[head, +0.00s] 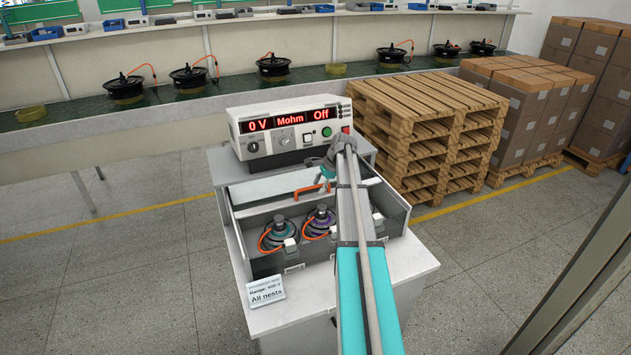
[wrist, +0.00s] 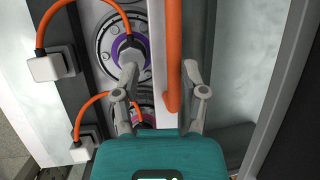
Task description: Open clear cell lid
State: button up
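The test cell (head: 265,267) is a grey open-fronted box on a bench. A pale clear panel (head: 275,187), apparently its lid, shows at the back; its exact angle is hard to tell. An orange handle bar (head: 308,191) is near the panel. My gripper (head: 326,178) is at the right end of this bar, partly hidden by my arm. In the wrist view the orange bar (wrist: 173,50) runs between my two spread fingers, nearer the right one. I see no clear grip on it. Hub motors with a teal centre (head: 278,234) and a purple centre (head: 320,222) sit inside.
A tester (head: 290,128) showing "0 V", "Mohm" and "Off" stands behind the cell. A sign reading "All nests" (head: 266,291) is at the front left. Wooden pallets (head: 425,125) and cartons (head: 530,105) stand right. Floor is clear on the left.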

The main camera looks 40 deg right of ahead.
jog(key=s+a, duration=0.1)
jog(key=s, duration=0.4)
jog(key=s+a+r+p, duration=0.1)
jog(key=s, duration=0.5)
jog(key=s+a, duration=0.1)
jog(key=s, duration=0.5)
jog(key=shift+s+a+r, duration=0.15)
jog(key=shift+a+r, duration=0.05)
jog(key=shift+a, duration=0.2)
jog(key=p+v, duration=1.1)
jog(key=v, duration=0.1)
jog(key=shift+d, duration=0.2)
jog(key=shift+r, duration=0.1)
jog(key=shift+a, duration=0.1)
jog(key=a+f+n+g+h+b, duration=0.1)
jog(key=a+n, duration=0.9)
jog(key=a, duration=1.1)
jog(key=s+a+f+n+g+h+b, duration=0.1)
jog(key=a+n, duration=0.9)
jog(key=a, duration=1.1)
notch_tip(320, 180, down, 3)
jog(key=shift+s+a+r+g+h, duration=0.2)
jog(key=shift+g+h, duration=0.4)
jog(key=shift+h, duration=0.3)
